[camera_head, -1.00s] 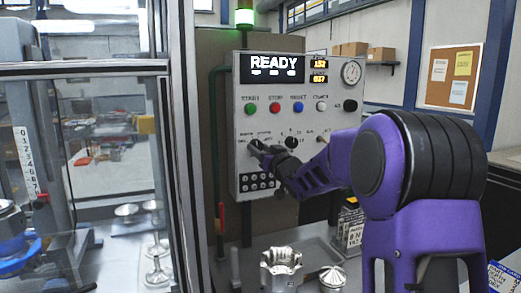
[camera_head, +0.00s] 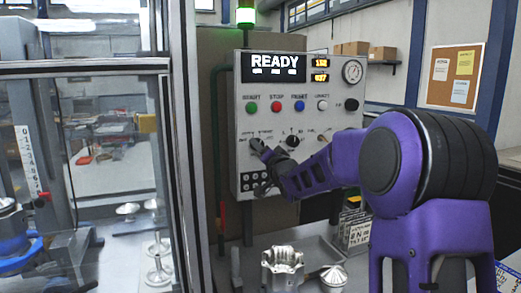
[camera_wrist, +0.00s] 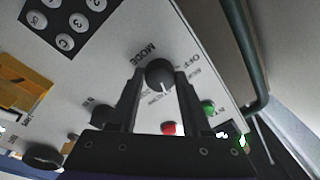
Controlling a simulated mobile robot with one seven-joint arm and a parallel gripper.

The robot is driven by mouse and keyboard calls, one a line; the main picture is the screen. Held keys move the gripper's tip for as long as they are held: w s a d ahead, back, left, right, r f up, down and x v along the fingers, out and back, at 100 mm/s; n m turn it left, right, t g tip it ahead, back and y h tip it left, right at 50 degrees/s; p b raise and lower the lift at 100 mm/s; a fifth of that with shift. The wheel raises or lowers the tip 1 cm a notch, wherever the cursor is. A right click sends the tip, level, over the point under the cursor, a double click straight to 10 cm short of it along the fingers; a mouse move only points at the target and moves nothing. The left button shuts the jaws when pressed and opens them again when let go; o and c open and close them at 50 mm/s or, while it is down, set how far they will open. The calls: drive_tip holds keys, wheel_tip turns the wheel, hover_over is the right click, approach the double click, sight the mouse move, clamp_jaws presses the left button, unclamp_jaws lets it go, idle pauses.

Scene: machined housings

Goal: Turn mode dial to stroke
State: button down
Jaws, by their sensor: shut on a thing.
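The black mode dial (camera_wrist: 159,72) with a white pointer line sits on the grey control panel (camera_head: 310,165), beside the printed word MODE in the wrist view. My gripper (camera_wrist: 158,82) has one finger on each side of the dial and is shut on it. The pointer line points toward the bottom of the wrist picture. The small position labels around the dial are partly hidden by the fingers and too blurred to read surely, except OFF. In the head view my gripper (camera_head: 260,150) is at the panel's left part and covers most of the dial.
A second black knob (camera_head: 292,141) is just right of my gripper. The READY display (camera_head: 273,66) is lit. A glass-walled enclosure (camera_head: 110,150) stands left; metal parts (camera_head: 282,268) stand below.

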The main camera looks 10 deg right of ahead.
drive_tip(key=shift+r, duration=0.15)
drive_tip(key=shift+c, duration=1.8)
unclamp_jaws()
drive_tip(key=b+v, duration=0.1)
drive_tip(key=v, duration=1.6)
drive_tip(key=shift+s, duration=0.2)
